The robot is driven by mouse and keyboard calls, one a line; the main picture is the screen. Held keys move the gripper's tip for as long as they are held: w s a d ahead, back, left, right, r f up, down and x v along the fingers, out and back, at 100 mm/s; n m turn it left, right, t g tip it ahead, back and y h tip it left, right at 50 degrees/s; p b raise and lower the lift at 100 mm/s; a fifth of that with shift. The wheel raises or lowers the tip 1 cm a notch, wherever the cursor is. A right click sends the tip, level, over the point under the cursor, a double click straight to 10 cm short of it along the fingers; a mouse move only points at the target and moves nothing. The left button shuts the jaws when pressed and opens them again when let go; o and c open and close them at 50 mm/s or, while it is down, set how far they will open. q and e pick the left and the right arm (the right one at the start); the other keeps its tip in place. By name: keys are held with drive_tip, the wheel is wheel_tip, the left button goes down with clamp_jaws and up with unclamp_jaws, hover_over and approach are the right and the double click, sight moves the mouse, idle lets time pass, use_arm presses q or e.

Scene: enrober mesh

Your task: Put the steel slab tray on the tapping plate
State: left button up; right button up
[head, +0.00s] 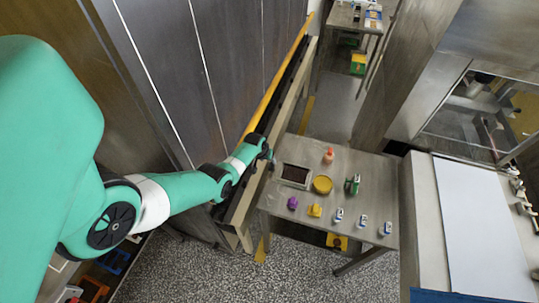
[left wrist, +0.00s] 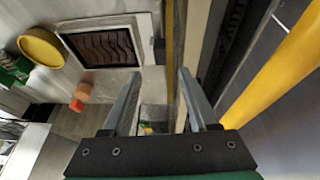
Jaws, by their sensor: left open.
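The steel slab tray (head: 283,176) lies flat on the steel table, with a dark brown wavy slab inside its pale rim. It also shows in the left wrist view (left wrist: 148,26), at the upper left. My left gripper (head: 268,156) is above and to the left of the tray, near the table's left edge. In the left wrist view the two fingers (left wrist: 160,88) are apart with nothing between them, and the tray is beyond them, not touched. I cannot tell for certain which surface is the tapping plate. My right gripper is out of view.
The table (head: 335,195) also holds a yellow round container (head: 322,184), an orange-red bottle (head: 328,156), a green item (head: 352,184), a purple item (head: 292,203) and several small items along the front. A yellow rail (head: 273,85) runs at the left. A white flat surface (head: 484,225) lies right.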

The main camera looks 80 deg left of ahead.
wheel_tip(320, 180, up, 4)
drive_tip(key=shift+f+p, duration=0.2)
drive_tip(key=shift+p, duration=0.85)
